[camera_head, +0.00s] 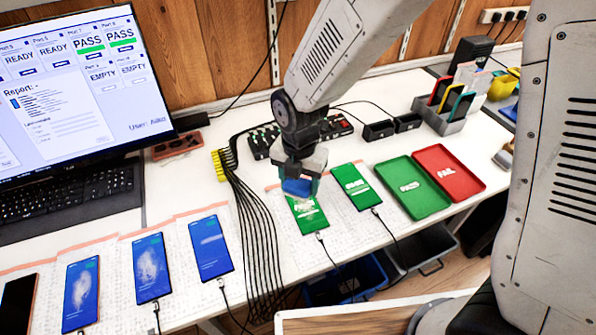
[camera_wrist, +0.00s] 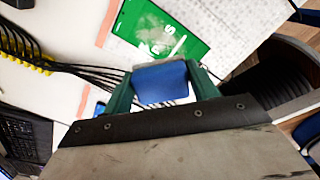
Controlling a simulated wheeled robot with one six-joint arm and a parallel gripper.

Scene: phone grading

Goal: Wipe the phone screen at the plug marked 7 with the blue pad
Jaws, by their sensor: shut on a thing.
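My gripper (camera_head: 297,186) is shut on the blue pad (camera_head: 296,187). In the wrist view the pad (camera_wrist: 160,82) sits between the two green fingers of my gripper (camera_wrist: 160,85). The pad is over the upper part of a phone with a green screen (camera_head: 309,216), which also shows in the wrist view (camera_wrist: 150,25). A whitish smear lies on that screen. I cannot tell whether the pad touches the screen. The plug number 7 is not readable here; the monitor (camera_head: 75,90) shows Port 7 as PASS.
Another green-screen phone (camera_head: 356,187) lies to the right, then a green tray (camera_head: 411,188) and a red tray (camera_head: 449,172). Several smeared blue-screen phones (camera_head: 151,268) lie to the left. Black cables (camera_head: 252,235) run between. A rack (camera_head: 451,100) stands at the back right.

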